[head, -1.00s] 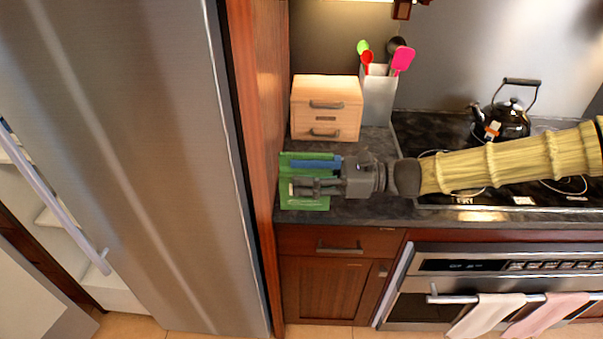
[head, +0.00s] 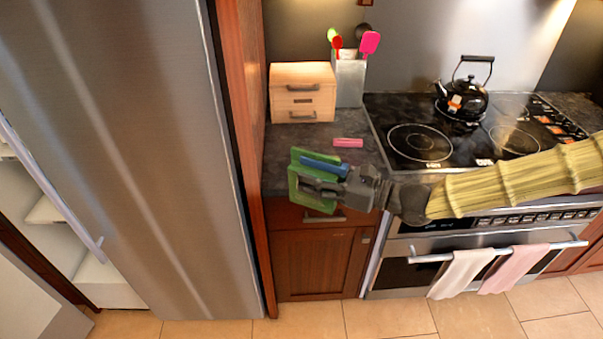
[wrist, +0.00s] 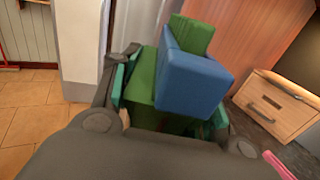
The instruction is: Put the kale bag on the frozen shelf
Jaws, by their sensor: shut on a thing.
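A green bag-like thing (head: 300,196), which I take for the kale bag, is held in my gripper (head: 318,186) in front of the counter. A blue block-shaped part (head: 325,167) lies against it; I cannot tell if it belongs to the bag. In the wrist view the green bag (wrist: 141,85) and the blue part (wrist: 192,85) sit between my fingers (wrist: 165,95). The steel fridge (head: 130,150) stands at the left. Its open side shows white shelves (head: 50,210) at the far left edge; I cannot tell which is the frozen shelf.
A small wooden drawer box (head: 302,92), a utensil holder (head: 349,80) and a pink block (head: 348,142) stand on the counter. A black kettle (head: 462,100) is on the stove. A wooden panel (head: 240,150) borders the fridge. Tiled floor (head: 385,318) is clear in front.

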